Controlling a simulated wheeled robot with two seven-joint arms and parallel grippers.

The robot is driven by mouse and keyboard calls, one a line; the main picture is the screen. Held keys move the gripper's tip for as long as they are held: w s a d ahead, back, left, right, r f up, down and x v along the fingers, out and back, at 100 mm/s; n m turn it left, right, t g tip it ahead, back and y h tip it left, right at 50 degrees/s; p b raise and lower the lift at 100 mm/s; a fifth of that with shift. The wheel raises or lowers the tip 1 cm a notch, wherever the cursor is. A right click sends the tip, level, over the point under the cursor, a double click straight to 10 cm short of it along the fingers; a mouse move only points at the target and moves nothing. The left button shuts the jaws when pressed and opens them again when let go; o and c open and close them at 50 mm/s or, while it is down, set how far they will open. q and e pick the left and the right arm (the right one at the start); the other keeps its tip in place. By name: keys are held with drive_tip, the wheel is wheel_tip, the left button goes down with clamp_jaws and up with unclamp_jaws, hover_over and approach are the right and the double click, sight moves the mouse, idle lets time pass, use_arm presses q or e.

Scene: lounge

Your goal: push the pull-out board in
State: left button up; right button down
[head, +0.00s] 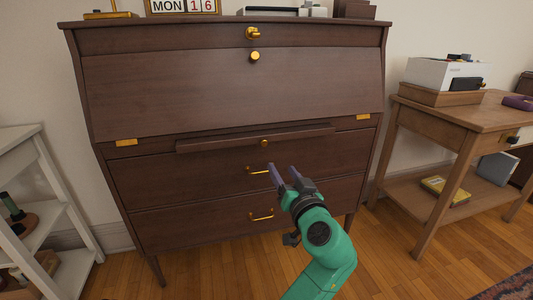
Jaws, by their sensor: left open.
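The pull-out board (220,143) is a thin dark wooden strip on the front of the brown desk (150,195), under the closed slanted lid. It sticks out a little from the desk front and has a small brass knob (263,142) in its middle. My left gripper (283,173) is open and empty, with its fingers pointing up toward the desk. In the picture its fingertips are below and slightly right of the knob, apart from the board, in front of the upper drawer near its brass handle. My right gripper is not in view.
Two drawers with brass handles lie below the board. The slanted lid (180,90) is closed above it. A wooden side table (470,115) stands at right, a white shelf (60,190) at left. Bare floor lies in front of the desk.

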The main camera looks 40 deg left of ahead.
sight(264, 144)
use_arm(q)
drive_tip(key=b+x, duration=0.1)
drive_tip(key=x, duration=1.3)
drive_tip(key=shift+a, duration=0.4)
clamp_jaws()
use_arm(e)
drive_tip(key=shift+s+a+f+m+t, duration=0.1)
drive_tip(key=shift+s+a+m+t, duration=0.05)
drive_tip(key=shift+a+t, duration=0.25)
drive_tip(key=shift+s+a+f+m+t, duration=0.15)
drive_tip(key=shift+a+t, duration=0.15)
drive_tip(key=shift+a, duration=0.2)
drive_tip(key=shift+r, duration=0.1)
